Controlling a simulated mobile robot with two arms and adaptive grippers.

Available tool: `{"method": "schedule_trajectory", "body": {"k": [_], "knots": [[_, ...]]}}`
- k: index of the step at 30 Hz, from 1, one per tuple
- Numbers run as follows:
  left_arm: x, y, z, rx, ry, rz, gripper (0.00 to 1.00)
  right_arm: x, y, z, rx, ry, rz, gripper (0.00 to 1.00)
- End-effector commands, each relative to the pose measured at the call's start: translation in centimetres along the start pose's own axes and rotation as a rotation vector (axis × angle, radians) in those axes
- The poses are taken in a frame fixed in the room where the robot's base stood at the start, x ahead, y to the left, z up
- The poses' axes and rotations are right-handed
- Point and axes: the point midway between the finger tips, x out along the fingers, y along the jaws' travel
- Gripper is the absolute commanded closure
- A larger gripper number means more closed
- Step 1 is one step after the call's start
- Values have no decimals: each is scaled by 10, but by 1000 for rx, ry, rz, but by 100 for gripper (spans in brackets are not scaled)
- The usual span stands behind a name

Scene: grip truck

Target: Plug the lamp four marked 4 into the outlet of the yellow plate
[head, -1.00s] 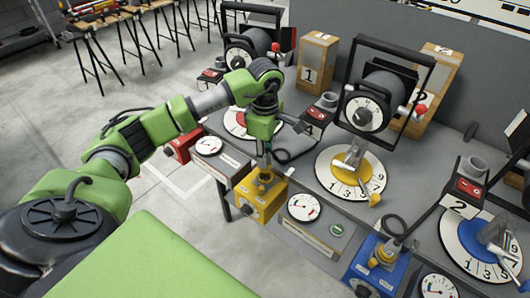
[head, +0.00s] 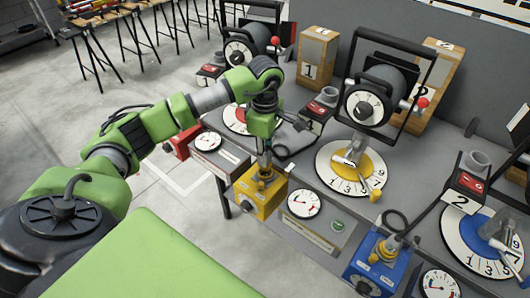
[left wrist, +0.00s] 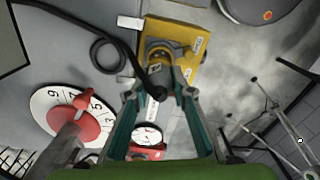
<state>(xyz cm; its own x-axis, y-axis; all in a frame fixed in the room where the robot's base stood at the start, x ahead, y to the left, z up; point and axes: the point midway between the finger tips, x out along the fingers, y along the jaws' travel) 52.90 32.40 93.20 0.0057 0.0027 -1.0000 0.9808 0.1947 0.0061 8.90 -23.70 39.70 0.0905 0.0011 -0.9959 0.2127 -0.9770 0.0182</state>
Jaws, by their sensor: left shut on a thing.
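My left gripper (head: 264,148) points down just above the yellow outlet box (head: 257,196) at the table's front edge. In the left wrist view its teal fingers (left wrist: 159,96) are shut on a dark plug (left wrist: 155,92) with a small white tag and a black cable. The yellow box (left wrist: 186,62) lies beyond the fingertips, with a round yellow-grey socket part (left wrist: 162,48) near the plug. I cannot tell whether the plug is seated in it. My right gripper is not in view.
A blue box (head: 372,265) with a yellow plug stands to the right. The red dial (left wrist: 70,112) shows beside the gripper in the wrist view.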

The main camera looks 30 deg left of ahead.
Motion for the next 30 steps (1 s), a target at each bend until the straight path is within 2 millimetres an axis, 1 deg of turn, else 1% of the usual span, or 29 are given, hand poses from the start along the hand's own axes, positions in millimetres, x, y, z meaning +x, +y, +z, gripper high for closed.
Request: {"method": "schedule_trajectory", "body": {"k": [14, 21, 30], "knots": [[1, 0, 0, 0, 0, 1, 100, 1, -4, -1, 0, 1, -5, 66], [4, 0, 0, 0, 0, 0, 100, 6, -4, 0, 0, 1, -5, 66], [4, 0, 0, 0, -1, 0, 100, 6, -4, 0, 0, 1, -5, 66]]}}
